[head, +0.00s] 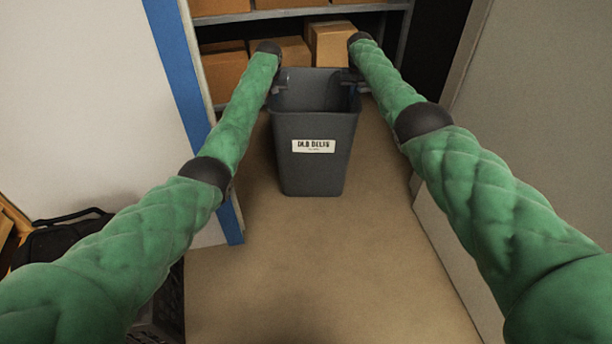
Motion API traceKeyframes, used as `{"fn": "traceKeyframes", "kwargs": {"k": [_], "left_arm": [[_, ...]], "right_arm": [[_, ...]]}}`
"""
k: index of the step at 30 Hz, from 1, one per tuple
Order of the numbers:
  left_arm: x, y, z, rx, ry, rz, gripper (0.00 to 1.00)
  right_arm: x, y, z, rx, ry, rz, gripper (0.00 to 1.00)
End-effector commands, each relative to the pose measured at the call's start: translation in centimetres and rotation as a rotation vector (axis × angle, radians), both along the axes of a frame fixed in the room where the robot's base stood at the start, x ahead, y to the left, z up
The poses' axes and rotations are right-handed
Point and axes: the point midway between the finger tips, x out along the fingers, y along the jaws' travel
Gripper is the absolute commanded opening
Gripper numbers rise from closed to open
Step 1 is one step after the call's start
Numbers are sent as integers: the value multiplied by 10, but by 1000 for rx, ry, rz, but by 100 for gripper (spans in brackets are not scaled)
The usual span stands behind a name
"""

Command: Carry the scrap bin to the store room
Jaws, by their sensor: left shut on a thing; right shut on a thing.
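The scrap bin (316,170) is a grey, open-topped bin with a white label on its front. It is upright in the middle of the head view, between my two arms, and looks empty as far as I can see inside. My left gripper (279,82) is shut on the left side of its rim. My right gripper (352,79) is shut on the right side of its rim. The fingertips are small and partly hidden by the arms. I cannot tell whether the bin's base touches the floor.
A shelf unit (402,40) with several cardboard boxes (333,44) stands behind the bin. A white wall with a blue edge (178,62) is on the left, and a grey panel (520,100) on the right. A black bag (62,240) lies lower left. The brown floor (320,270) in front is clear.

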Motion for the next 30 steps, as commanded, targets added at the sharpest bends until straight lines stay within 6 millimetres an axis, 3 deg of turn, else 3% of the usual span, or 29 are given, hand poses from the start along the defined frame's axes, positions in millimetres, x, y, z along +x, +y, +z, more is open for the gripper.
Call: {"fn": "traceKeyframes", "kwargs": {"k": [3,7,20,30], "left_arm": [[1,-1,-1,1,-5,-2,0],[0,-1,-3,1,0,-1,27],[-2,0,5,0,-2,0,27],[-17,-1,63,0,-3,-1,27]], "right_arm": [[1,2,-1,0,-4,2,0],[0,1,-3,-1,-1,1,27],[0,0,-4,0,0,0,27],[0,0,-4,0,0,0,27]]}}
